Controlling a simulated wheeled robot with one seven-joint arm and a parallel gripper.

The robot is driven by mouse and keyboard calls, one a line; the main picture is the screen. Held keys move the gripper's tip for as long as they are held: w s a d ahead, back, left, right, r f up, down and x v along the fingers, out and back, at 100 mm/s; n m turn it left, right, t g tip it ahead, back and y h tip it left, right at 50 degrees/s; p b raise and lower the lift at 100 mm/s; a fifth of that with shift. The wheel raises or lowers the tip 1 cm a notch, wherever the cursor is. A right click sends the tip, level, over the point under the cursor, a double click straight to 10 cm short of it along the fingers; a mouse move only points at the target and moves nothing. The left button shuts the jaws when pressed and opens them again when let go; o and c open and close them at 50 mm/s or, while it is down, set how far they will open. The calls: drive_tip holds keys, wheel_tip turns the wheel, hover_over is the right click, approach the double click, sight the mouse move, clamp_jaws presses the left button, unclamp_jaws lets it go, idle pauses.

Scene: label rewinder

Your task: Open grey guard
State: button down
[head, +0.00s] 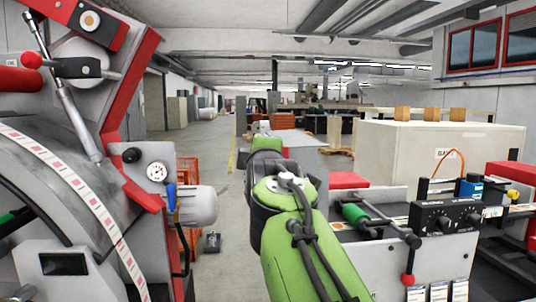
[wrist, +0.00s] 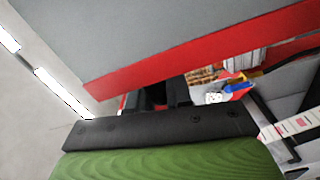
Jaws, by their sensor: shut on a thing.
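A large grey panel with a red edge, which appears to be the grey guard (wrist: 150,45), fills the top of the wrist view. My gripper (wrist: 157,94) is at its red edge, with black fingers reaching up against or behind it. The panel hides the fingertips, so the exact spot of the hold cannot be seen. The gripper is shut on the guard. In the head view my green and black arm reaches forward in the middle and hides its own far end. I cannot tell the guard apart for sure there.
The rewinder's red frame, label strip (head: 75,180), gauge (head: 158,172) and grey motor (head: 197,205) stand at left. The gauge also shows in the wrist view (wrist: 215,98). A control box (head: 445,217) and red-knobbed lever (head: 408,262) stand close at right. Open floor lies beyond the motor.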

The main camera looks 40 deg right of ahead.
drive_tip(key=shift+d+f, duration=0.15)
drive_tip(key=shift+f, duration=0.1)
drive_tip(key=c, duration=1.1)
unclamp_jaws()
drive_tip(key=shift+d, duration=0.15)
drive_tip(key=shift+r, duration=0.1)
drive_tip(key=shift+s+a, duration=0.2)
drive_tip(key=shift+a, duration=0.05)
drive_tip(key=b+v, duration=0.1)
drive_tip(key=v, duration=1.4)
drive_tip(key=shift+s+a, duration=0.1)
